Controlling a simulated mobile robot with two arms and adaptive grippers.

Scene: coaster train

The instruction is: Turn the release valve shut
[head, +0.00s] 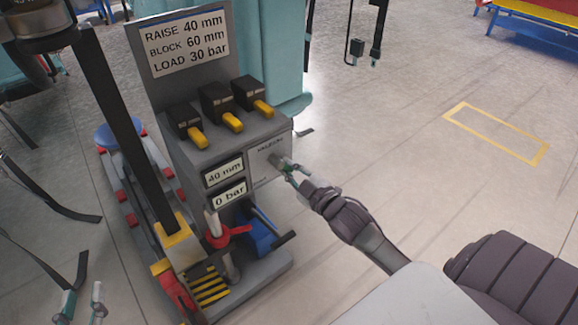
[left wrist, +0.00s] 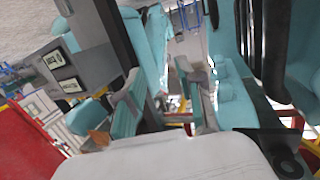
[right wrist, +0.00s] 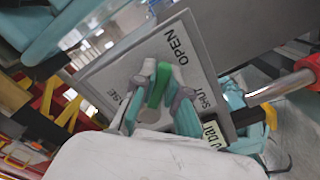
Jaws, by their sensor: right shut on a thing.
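The release valve's green handle (right wrist: 159,84) stands out from a grey plate (right wrist: 112,76) marked OPEN and SHUT in the right wrist view. My right gripper (right wrist: 158,108) is shut on the handle, a finger on each side. In the head view my right gripper (head: 288,173) reaches the plate on the right of the grey console (head: 155,100). I cannot tell which mark the handle points to. My left gripper (head: 82,303) is open and empty at the lower left; its spread fingers also show in the left wrist view (left wrist: 162,104).
The console's displays read 40 mm (head: 223,172) and 0 bar (head: 229,193). Several yellow-tipped levers (head: 232,121) sit above them. A red-handled jack (head: 217,238) and a blue part (head: 262,232) stand below.

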